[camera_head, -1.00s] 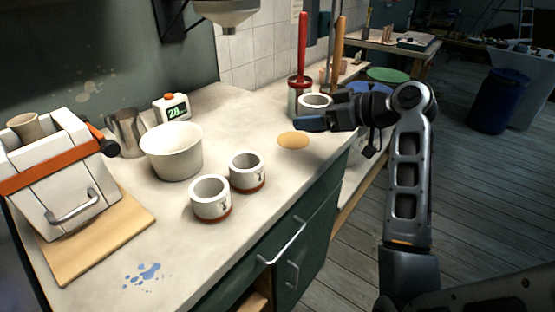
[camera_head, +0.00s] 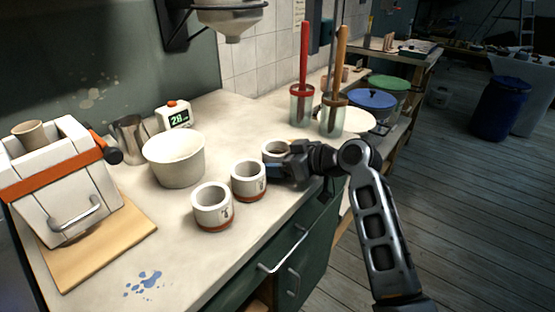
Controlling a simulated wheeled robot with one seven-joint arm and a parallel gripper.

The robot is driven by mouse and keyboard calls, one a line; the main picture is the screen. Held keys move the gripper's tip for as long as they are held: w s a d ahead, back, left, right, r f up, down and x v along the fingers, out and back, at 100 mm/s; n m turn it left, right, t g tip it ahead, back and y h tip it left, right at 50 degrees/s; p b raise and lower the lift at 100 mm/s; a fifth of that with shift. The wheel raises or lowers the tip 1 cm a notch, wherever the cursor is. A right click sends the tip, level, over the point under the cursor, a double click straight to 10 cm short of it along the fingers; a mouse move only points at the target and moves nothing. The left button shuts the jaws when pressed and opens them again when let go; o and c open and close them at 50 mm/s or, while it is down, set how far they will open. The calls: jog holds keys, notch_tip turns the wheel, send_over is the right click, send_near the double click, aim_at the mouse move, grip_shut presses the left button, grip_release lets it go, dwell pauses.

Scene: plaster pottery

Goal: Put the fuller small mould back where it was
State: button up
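My gripper (camera_head: 280,172) is at the third small white mould (camera_head: 275,150), at the right end of a row on the counter. It appears shut on this mould, though the fingertips are partly hidden. I cannot tell whether its base touches the counter. Two other small white moulds with red-brown bases stand upright to its left, a middle one (camera_head: 248,183) and a near one (camera_head: 212,210). The fill level inside the moulds is not clear. The tan disc seen earlier on the counter is hidden from view.
A large white bowl (camera_head: 175,162) stands behind the moulds, near a metal jug (camera_head: 130,138) and a timer (camera_head: 174,115). Two jars with a red-handled tool (camera_head: 304,60) and a wooden-handled tool (camera_head: 341,60) stand at the back right.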

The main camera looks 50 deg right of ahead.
jog(key=shift+f, duration=0.1)
jog(key=o, duration=1)
jog(key=shift+o, duration=0.2)
jog(key=shift+r, duration=0.25)
jog(key=v, duration=1.2)
jog(key=shift+f, duration=0.2)
